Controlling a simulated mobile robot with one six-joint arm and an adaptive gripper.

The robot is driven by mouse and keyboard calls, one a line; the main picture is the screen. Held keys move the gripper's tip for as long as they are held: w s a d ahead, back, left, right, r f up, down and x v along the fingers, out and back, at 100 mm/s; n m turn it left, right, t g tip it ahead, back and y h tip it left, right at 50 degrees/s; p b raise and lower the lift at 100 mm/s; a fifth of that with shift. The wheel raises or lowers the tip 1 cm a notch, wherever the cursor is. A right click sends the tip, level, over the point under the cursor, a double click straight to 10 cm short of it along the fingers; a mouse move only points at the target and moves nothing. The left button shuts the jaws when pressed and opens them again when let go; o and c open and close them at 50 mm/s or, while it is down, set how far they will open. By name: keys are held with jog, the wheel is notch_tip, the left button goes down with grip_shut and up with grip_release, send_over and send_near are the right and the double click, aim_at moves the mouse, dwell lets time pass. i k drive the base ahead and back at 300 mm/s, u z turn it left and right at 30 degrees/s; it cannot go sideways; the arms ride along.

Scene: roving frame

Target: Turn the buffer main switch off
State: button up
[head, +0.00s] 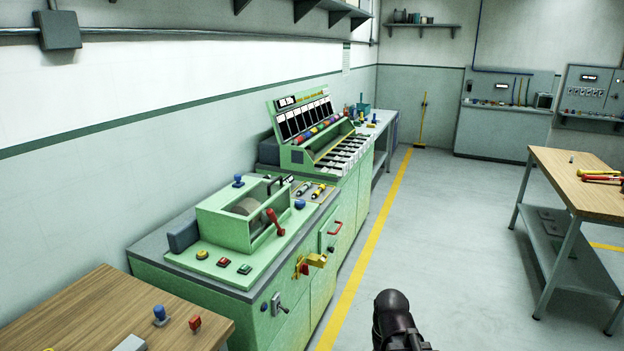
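The buffer seems to be the green bench machine (222,226) at left centre, with a grey wheel (246,206) in an open-topped green housing. A red-handled lever (275,222) stands at its right side. Yellow, red and green buttons (224,263) sit on its front ledge. A rotary switch with a dark handle (279,304) is on the cabinet front below, beside a yellow bracket with a red part (310,264). I cannot read any label, so which control is the main switch is unclear. A dark part of my arm shows at the bottom; my gripper's fingers are not visible.
A wooden table (85,310) with small blue and red parts stands at front left. A green keyed console (310,135) stands beyond the buffer. A wooden workbench (575,180) is at right. The grey floor between, with a yellow line (375,240), is clear.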

aim_at(304, 268)
jog(key=u, duration=0.15)
jog(key=i, duration=1.1)
jog(key=u, duration=0.1)
